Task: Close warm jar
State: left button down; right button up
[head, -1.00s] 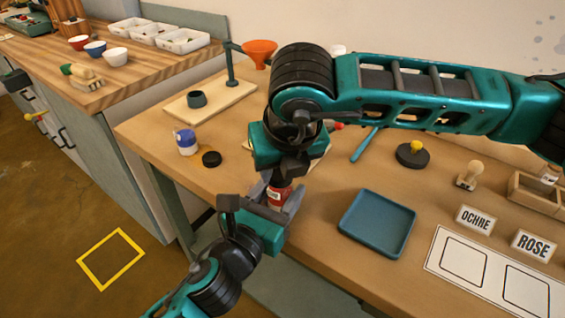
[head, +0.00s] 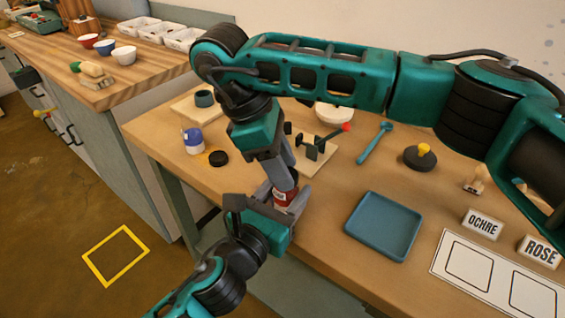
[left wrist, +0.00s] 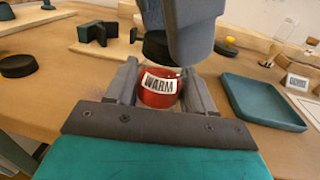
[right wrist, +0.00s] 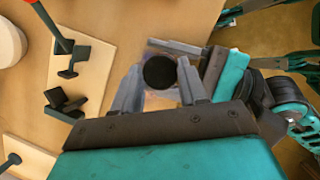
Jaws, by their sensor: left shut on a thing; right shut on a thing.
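My left gripper (head: 268,203) is shut on the jar, one finger on each side. A round black lid (left wrist: 157,46) is over the jar's top in the left wrist view. My right gripper (right wrist: 158,82) is shut on this lid from above. The lid's lower edge is close to the jar's rim; I cannot tell if it is seated.
A blue tray (head: 352,224) lies right of the jar. Left of it are a blue-and-white jar (head: 193,142) and a loose black lid (head: 218,158). A wooden board with a red-knobbed lever (head: 346,127) stands behind. OCHRE (head: 482,226) and ROSE (head: 541,250) signs stand at right.

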jog(key=o, duration=1)
jog(key=shift+r, duration=2.25)
jog(key=shift+c, duration=0.5)
